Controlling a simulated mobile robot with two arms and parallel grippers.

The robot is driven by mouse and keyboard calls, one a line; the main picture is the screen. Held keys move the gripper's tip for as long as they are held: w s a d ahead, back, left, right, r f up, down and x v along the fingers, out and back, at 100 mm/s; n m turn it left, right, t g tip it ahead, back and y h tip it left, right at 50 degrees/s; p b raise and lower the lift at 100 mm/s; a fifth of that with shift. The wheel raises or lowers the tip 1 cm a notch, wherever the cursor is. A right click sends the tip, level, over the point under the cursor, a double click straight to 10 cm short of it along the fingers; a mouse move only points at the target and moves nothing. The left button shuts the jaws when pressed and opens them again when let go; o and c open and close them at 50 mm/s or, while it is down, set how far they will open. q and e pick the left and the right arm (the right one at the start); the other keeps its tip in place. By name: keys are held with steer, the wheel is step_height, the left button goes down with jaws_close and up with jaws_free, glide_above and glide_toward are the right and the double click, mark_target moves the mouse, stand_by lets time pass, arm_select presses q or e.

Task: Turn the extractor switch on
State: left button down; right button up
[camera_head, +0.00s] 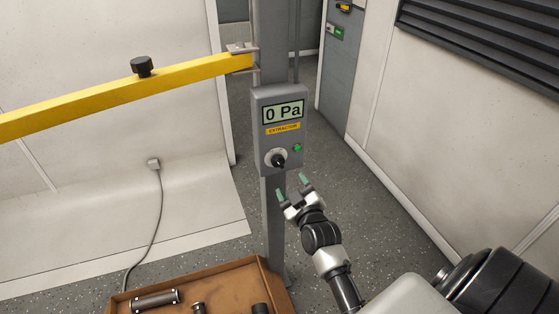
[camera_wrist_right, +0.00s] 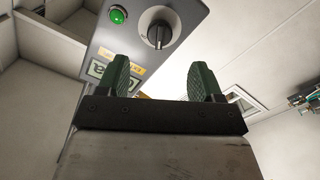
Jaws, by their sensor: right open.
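The extractor control box (camera_head: 280,125) is a grey panel on a post in the middle of the head view. Its display reads "0 Pa" above a yellow "EXTRACTOR" label. The extractor switch (camera_head: 278,159) is a black rotary knob on a pale round plate, left of a green button or lamp (camera_head: 297,148). In the right wrist view the knob (camera_wrist_right: 158,34) and the green lamp (camera_wrist_right: 117,14) show beyond the fingers. My right gripper (camera_head: 293,187) is open and empty, just below the knob and apart from it. My left gripper is out of view.
A yellow bar (camera_head: 120,95) with a black knob runs from the left to the post. A brown tray (camera_head: 230,279) with several metal parts stands below. A grey cable (camera_head: 157,205) hangs at the left wall. The floor right of the post is clear.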

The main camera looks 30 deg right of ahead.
mark_target(280, 166)
steer(key=p+x, duration=0.1)
steer(key=x, duration=0.8)
steer(key=shift+w+a+r, duration=0.1)
steer(key=shift+w, duration=0.5)
steer(key=c, duration=0.9)
steer(key=m, duration=0.5)
steer(key=shift+m, duration=0.4)
steer(key=m, duration=0.6)
